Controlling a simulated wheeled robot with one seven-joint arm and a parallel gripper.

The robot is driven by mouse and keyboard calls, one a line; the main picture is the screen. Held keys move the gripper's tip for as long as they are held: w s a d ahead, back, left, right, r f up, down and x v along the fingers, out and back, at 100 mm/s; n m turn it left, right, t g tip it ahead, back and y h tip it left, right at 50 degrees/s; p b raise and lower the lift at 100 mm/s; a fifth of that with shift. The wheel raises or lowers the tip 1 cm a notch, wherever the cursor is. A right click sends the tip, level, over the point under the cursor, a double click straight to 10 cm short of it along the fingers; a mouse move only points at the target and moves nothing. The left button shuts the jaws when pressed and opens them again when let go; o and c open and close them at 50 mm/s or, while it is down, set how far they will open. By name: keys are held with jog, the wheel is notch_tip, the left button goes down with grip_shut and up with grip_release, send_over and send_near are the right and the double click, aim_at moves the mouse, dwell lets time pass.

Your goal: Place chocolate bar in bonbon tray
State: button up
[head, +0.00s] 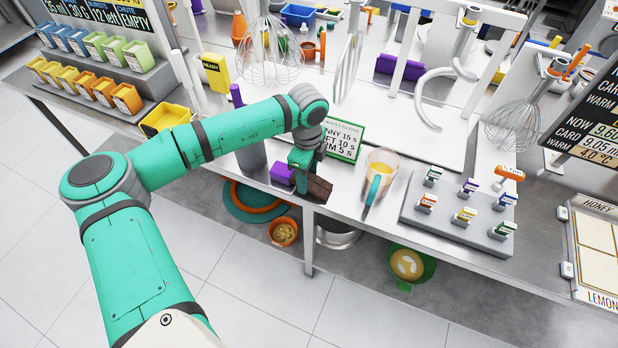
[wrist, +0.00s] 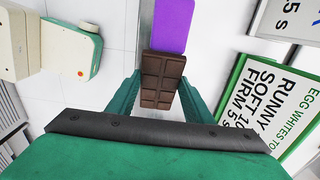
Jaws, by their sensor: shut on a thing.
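The chocolate bar (head: 319,188) has bare brown squares at one end and a purple wrapper at the other. My gripper (head: 302,186) is shut on it near the front edge of the steel table, left of the cup. In the wrist view the brown squares of the chocolate bar (wrist: 162,72) lie between the two green fingers of my gripper (wrist: 161,95), and the purple end points away from me. I cannot tell which container is the bonbon tray; no tray in view is clearly marked so.
A green-framed sign (head: 345,140) stands just behind my gripper. A cup (head: 383,165) of yellow liquid is to the right, beside a grey block (head: 455,222) with small labelled pieces. A yellow bin (head: 166,119) is at the left. Whisks stand further back.

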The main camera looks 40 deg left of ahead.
notch_tip(320, 180, up, 3)
jog(key=shift+f, duration=0.1)
jog(key=s+d+r, duration=0.3)
jog(key=s+r, duration=0.7)
jog(key=s, duration=0.3)
jog(key=shift+s+d, duration=0.25)
jog(key=shift+s, duration=0.1)
